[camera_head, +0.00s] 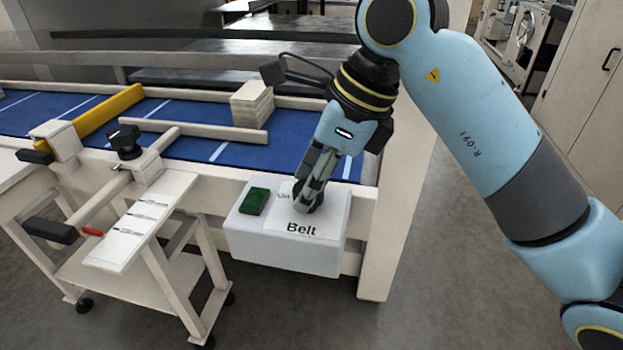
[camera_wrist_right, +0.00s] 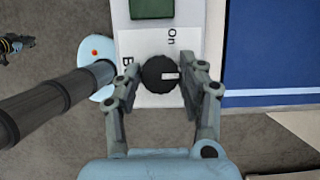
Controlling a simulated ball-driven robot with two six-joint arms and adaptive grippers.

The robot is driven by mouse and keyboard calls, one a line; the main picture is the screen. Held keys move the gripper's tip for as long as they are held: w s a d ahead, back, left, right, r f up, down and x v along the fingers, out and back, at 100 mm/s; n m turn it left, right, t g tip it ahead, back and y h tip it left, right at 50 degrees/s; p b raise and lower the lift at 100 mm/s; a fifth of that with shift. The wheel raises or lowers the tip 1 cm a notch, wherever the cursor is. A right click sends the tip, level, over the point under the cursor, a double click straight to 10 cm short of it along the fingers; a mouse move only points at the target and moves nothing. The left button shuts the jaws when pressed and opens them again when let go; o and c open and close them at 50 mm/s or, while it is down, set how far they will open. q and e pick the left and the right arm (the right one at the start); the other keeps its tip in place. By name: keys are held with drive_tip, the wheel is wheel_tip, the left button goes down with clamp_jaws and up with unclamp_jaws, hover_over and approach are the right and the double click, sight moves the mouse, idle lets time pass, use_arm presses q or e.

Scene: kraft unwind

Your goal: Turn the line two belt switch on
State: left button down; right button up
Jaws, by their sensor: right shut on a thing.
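The belt switch is a round black knob (camera_wrist_right: 158,75) with a white mark, on a white label plate (camera_wrist_right: 147,45) in the right wrist view. The mark points right in that view; the printed "On" sits above and right of the knob. In the head view the plate (camera_head: 314,229) reads "Belt" on a pale control box (camera_head: 285,253); the knob is largely hidden by my right gripper (camera_head: 306,202). The right fingers (camera_wrist_right: 162,88) are closed on both sides of the knob. My left gripper is not in view.
A green block or button (camera_head: 254,201) is on the box beside the plate. A wheeled stand (camera_head: 130,240) is at the left, close to the blue conveyor (camera_head: 195,143). A stack of pale pieces (camera_head: 252,104) sits by the conveyor. Floor is clear at the right.

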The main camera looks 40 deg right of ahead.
drive_tip(key=shift+c, duration=1.1)
